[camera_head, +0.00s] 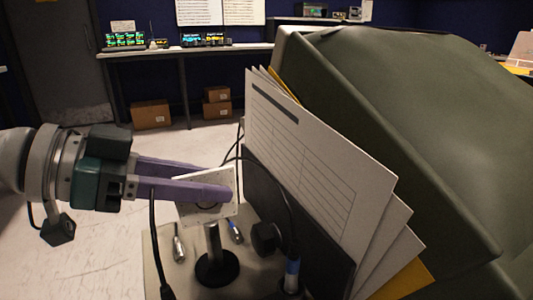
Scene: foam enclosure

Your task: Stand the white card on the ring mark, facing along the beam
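The white card (188,212) is a small pale plate on a short black post with a round black base (216,268). It is upright, and the base appears to be at the beige board (158,256). My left gripper (218,184) reaches in from the left with two long purple fingers. One finger crosses in front of the card and hides much of it; the other runs toward the card's far side. I cannot tell whether they press on it. A dark curve shows on the card below the front finger. I see no ring mark or beam. My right gripper is out of view.
Large white sheets (318,170) with yellow ones lean close on the right, against a big olive-green case (410,120). A black knob (265,237), metal cylinders (179,246) and dark cables stand around the card. A bench (185,50) with instruments and cardboard boxes (151,114) is behind.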

